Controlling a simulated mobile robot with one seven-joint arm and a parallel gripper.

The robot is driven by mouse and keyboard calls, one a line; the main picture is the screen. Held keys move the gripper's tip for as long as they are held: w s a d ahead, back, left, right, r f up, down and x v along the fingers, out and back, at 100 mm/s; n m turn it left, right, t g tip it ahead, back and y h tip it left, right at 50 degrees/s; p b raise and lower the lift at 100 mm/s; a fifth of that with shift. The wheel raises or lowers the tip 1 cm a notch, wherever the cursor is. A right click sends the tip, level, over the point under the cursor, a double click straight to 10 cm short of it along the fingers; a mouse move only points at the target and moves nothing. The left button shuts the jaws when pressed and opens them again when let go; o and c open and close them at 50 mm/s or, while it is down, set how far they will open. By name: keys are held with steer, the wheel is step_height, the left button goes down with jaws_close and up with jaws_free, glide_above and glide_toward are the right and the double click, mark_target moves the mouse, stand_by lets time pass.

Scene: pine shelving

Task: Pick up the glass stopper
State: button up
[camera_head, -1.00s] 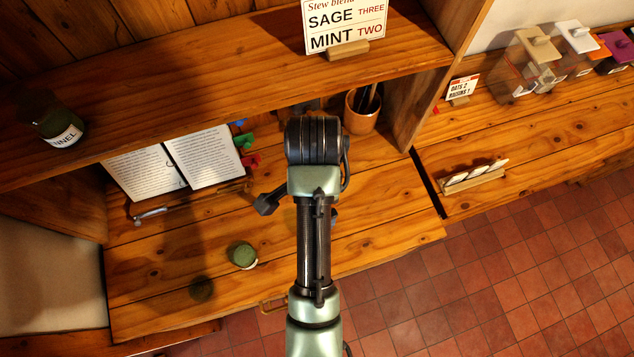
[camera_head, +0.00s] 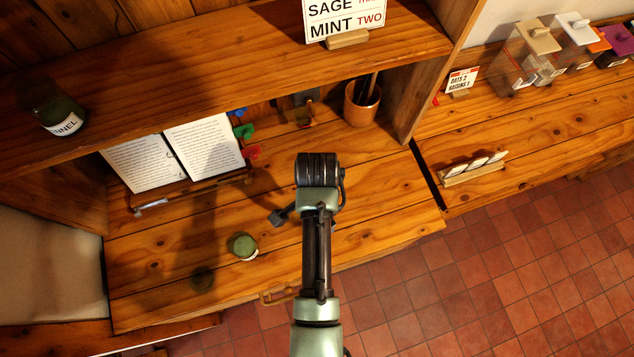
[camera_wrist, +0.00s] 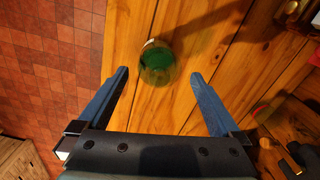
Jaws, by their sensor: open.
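In the head view the arm reaches over the worktop to the right of the stopper, and the fingers are hard to make out.
A dark round patch (camera_head: 202,280), object or shadow, lies left of the stopper. A shelf (camera_head: 230,85) with a green labelled jar (camera_head: 60,115) overhangs the back. Bare worktop surrounds the stopper.

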steer(key=shift+f, duration=0.65)
steer(key=c, duration=1.3)
steer(key=shift+o, duration=0.2)
steer(key=shift+r, duration=0.1)
step_height(320, 180, up, 10)
steer(key=shift+f+b, duration=0.1)
steer(key=shift+b, duration=0.65)
step_height(320, 180, up, 5)
steer(key=p, duration=0.5)
